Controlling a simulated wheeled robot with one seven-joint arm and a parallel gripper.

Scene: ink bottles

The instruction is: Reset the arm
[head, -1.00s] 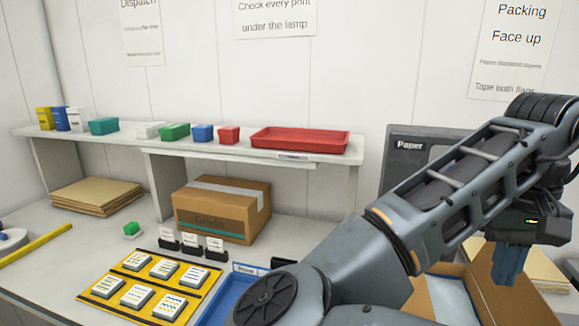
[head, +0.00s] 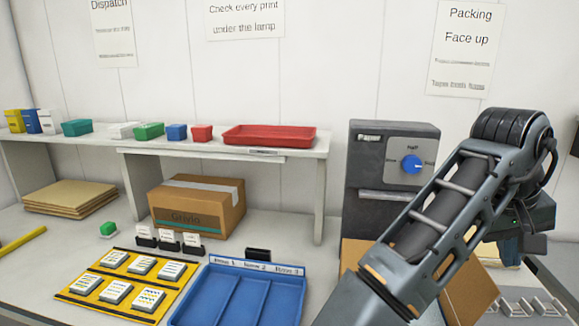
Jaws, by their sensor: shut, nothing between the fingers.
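My arm rises from the bottom at the right and bends at a dark elbow joint. My gripper (head: 509,252) hangs below the wrist at the right, partly hidden behind my arm. It points down with its fingers together, and I see nothing held in it. It is above an open cardboard box (head: 468,303), which my arm partly covers. I cannot tell the gap between them.
A grey machine (head: 385,196) with a blue dial stands behind my arm. A blue divided tray (head: 238,300) and a yellow board (head: 72,289) with several white tiles lie on the bench. A closed carton (head: 197,207) stands under the shelf (head: 318,148). A metal rack (head: 525,308) is at lower right.

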